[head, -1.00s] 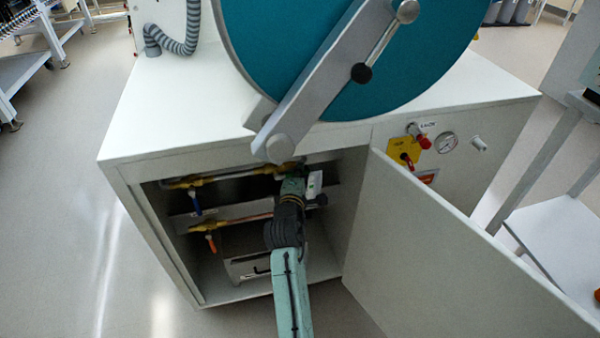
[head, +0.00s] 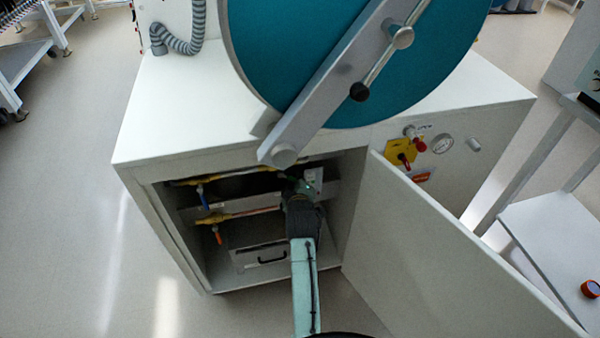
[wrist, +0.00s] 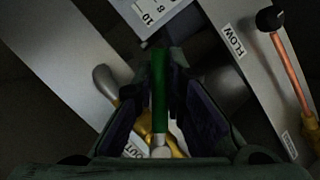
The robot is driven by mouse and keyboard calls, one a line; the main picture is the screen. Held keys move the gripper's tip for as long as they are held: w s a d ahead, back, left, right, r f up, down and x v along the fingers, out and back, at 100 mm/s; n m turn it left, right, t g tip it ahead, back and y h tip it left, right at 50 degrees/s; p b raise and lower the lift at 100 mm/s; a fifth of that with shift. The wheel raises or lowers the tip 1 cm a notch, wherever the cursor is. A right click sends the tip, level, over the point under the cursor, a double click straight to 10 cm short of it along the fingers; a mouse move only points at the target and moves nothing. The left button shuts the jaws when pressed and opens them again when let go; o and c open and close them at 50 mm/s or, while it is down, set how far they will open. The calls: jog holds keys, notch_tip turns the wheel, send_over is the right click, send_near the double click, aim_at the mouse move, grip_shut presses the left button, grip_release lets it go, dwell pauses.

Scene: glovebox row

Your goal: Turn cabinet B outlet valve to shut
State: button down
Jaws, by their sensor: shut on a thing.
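My gripper (wrist: 162,75) is inside the open lower cabinet and shut on a green valve handle (wrist: 159,95). The handle lies between the two dark finger pads, pointing away up the wrist picture. The brass valve body (wrist: 172,147) shows below it, partly hidden by the fingers. In the head view, my gripper (head: 292,182) is at the upper right of the opening, and the handle is mostly hidden there.
Brass lines with a blue handle (head: 201,196) and an orange handle (head: 217,236) are at the left of the compartment. The open door (head: 440,250) stands to the right. A "FLOW" label (wrist: 233,40) and copper pipe (wrist: 288,70) are near my gripper.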

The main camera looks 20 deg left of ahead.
jog(key=shift+s+a+f+m+g+y+b, duration=0.45)
jog(key=shift+a+m+y, duration=0.25)
jog(key=shift+m, duration=0.35)
jog(key=shift+s+a+f+m+g+y+b, duration=0.2)
jog(key=shift+s+a+f+m+g+y, duration=0.15)
jog(key=shift+s+a+m+g+y, duration=0.5)
jog(key=shift+s+a+f+m+g+y+b, duration=0.15)
jog(key=shift+a+f+m+y+b, duration=0.35)
jog(key=shift+m, duration=0.7)
jog(key=shift+a+r+y, duration=0.1)
jog(key=shift+r+y, duration=0.05)
jog(key=shift+y, duration=0.1)
jog(key=c, duration=1.7)
grip_release()
jog(key=shift+o, duration=0.3)
jog(key=v, duration=1.2)
